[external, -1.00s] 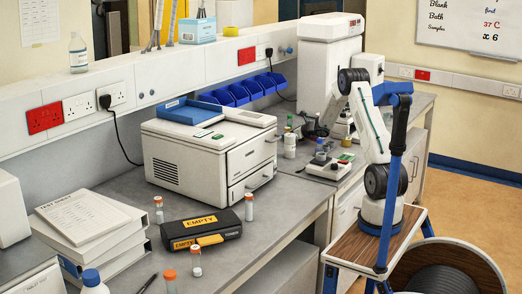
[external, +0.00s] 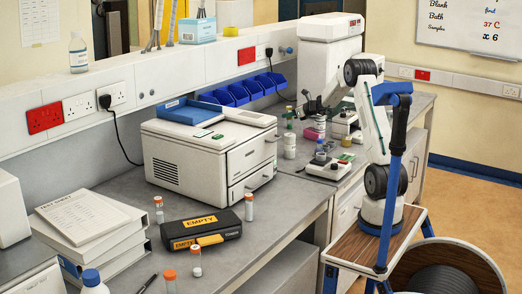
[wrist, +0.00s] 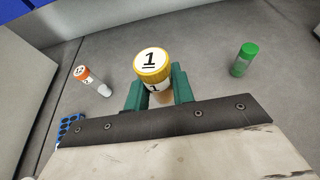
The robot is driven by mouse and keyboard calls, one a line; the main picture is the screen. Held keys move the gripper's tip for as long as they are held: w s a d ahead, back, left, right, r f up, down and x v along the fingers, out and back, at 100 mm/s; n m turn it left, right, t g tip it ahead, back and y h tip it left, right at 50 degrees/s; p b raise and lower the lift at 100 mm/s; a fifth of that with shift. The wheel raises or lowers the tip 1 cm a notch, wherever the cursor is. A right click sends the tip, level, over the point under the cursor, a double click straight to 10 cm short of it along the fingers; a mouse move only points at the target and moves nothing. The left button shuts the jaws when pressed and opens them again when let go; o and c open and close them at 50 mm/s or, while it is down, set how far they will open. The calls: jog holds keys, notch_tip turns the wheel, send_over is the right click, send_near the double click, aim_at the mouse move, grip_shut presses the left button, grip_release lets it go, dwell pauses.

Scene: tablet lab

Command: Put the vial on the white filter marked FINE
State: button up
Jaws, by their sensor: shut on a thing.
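In the wrist view, a vial (wrist: 153,65) with a yellow-orange cap marked 1 stands between the green fingers of my gripper (wrist: 158,88), which is shut on it. In the external view my gripper (external: 308,110) is above the back of the bench, near the white machine; the vial is too small there to make out. I cannot pick out a white filter marked FINE in either view.
The wrist view shows an orange-capped vial (wrist: 92,80), a green tube (wrist: 244,58) and a blue rack (wrist: 70,127). In the external view, white jars (external: 289,146) and a small device (external: 329,167) stand below my gripper. A large white-grey box machine (external: 190,150) is to the left.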

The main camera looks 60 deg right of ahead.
jog(key=s+a+r+n+y, duration=0.1)
jog(key=s+a+r, duration=0.5)
jog(key=s+r, duration=0.45)
jog(key=s+a+f+n+g+y, duration=0.1)
jog(key=s+a+f+n+y, duration=0.2)
jog(key=s+a, duration=0.55)
jog(key=s+a+f+n+g+y, duration=0.1)
jog(key=s+a+f+n+y, duration=0.15)
jog(key=s+a, duration=0.55)
send_over(290, 134)
jog(key=shift+s+a+f+y, duration=0.2)
jog(key=shift+s+f+y, duration=0.05)
jog(key=shift+f, duration=0.25)
jog(key=shift+w+f, duration=0.1)
jog(key=shift+f, duration=1.7)
jog(key=shift+f, duration=0.1)
jog(key=o, duration=1)
